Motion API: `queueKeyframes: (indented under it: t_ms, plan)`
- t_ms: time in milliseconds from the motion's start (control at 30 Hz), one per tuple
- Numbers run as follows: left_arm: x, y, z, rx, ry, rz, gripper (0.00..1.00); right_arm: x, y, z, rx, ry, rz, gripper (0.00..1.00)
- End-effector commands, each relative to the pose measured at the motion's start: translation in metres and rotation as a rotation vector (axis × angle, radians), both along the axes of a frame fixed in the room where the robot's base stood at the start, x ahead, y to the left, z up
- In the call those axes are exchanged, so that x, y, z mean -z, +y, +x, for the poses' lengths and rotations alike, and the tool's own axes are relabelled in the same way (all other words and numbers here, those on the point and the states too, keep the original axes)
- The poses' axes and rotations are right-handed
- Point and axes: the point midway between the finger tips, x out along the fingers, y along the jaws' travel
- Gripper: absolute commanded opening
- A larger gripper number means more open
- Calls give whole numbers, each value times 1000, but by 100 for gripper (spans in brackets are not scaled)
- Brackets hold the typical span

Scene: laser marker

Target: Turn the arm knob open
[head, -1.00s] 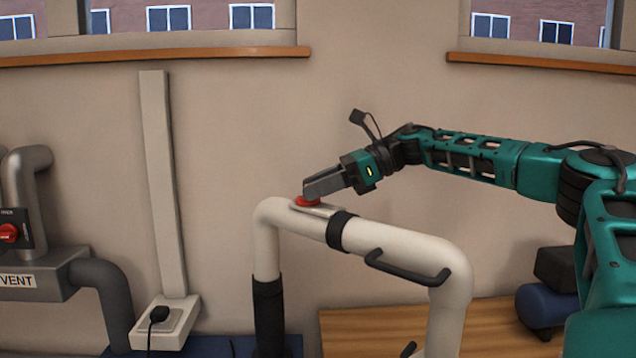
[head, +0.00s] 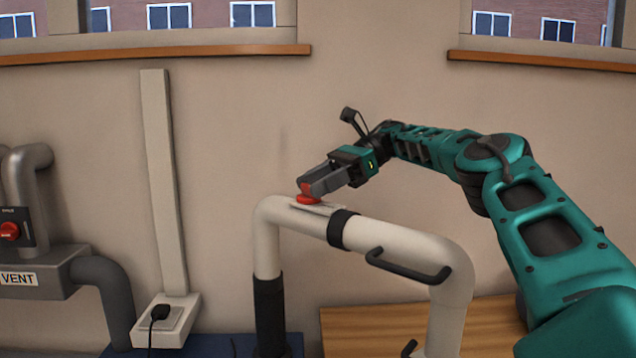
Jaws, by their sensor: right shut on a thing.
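The red arm knob (head: 308,198) sits on a pale plate on top of the white extraction arm (head: 385,238), near its left bend. My right gripper (head: 308,188) reaches in from the right and is shut on the knob. Its grey fingers hide part of the knob, and a bit of red shows between them. My left gripper is not in view.
A black handle (head: 408,268) sticks out from the white arm's front. At the left stands a grey vent unit (head: 45,275) with another red knob (head: 10,231). A socket box (head: 165,322) with a black plug is on the bench below a wall duct. A wooden surface (head: 380,325) lies behind the pipe.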

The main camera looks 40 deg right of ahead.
Motion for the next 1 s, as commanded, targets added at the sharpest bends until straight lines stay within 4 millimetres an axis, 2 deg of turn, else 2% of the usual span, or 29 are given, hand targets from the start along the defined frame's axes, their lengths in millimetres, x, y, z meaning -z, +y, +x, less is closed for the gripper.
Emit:
queueKeyframes:
  t_ms: [467,500,767,1000]
  plan:
    - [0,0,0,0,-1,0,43,2,0,0,-10,4,-4,23]
    - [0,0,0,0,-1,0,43,2,0,0,-10,4,-4,54]
    - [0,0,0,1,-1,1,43,1,0,0,-9,3,-2,79]
    - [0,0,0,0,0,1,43,1,0,0,-8,2,-2,79]
